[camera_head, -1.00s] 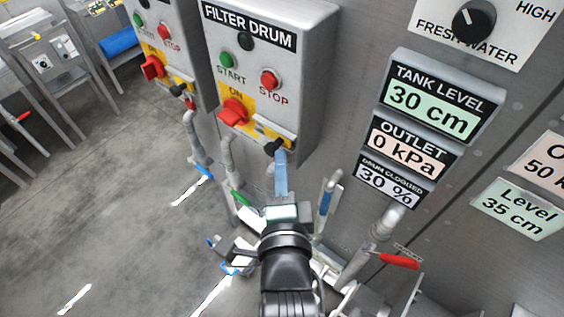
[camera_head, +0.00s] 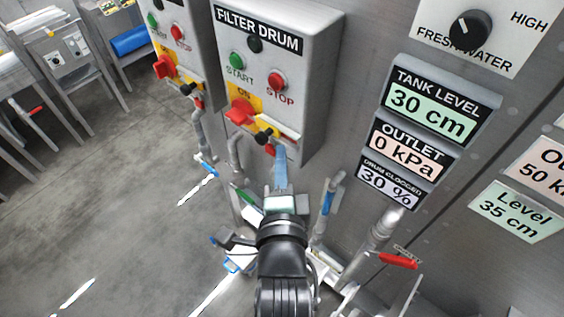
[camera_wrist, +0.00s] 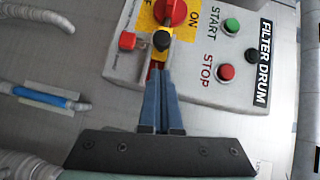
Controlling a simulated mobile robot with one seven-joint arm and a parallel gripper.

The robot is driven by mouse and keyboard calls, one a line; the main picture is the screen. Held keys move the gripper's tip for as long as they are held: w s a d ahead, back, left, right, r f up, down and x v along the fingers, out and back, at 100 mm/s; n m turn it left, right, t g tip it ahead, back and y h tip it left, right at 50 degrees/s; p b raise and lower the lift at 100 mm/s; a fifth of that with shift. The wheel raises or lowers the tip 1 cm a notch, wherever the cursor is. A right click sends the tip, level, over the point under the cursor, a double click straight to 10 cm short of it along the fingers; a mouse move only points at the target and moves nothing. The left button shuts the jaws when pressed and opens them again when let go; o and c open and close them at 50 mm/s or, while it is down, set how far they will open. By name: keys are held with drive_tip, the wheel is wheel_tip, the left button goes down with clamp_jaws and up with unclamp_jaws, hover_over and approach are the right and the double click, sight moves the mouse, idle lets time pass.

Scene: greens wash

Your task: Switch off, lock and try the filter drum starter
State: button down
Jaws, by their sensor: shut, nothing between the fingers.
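The filter drum starter (camera_head: 300,90) is a grey wall box with a green START button (camera_head: 237,61) and a red STOP button (camera_head: 277,80). Its red rotary handle (camera_head: 238,112) sits on a yellow ON/OFF plate; its exact setting is unclear. A black knob (camera_head: 263,135) is below the handle, with a small red block (camera_head: 270,149) under it. The wrist view shows the handle (camera_wrist: 172,12), black knob (camera_wrist: 161,40) and red block (camera_wrist: 127,40). My gripper (camera_head: 280,150) is shut and empty, its blue fingertips (camera_wrist: 157,70) close to the knob; contact is unclear.
A similar starter box (camera_head: 185,45) stands to the left. Display panels (camera_head: 440,100) and a fresh water dial (camera_head: 470,28) are on the wall to the right. Pipes with a blue-handled valve (camera_head: 327,203) and a red-handled valve (camera_head: 398,260) stand near my arm. Floor at left is open.

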drive_tip(key=s+d+r+b, duration=0.1)
drive_tip(key=s+b, duration=0.1)
drive_tip(key=s, duration=0.8)
drive_tip(key=shift+s+d, duration=0.15)
drive_tip(key=shift+s, duration=0.05)
drive_tip(key=shift+s+d+r, duration=0.1)
drive_tip(key=shift+s+r, duration=0.05)
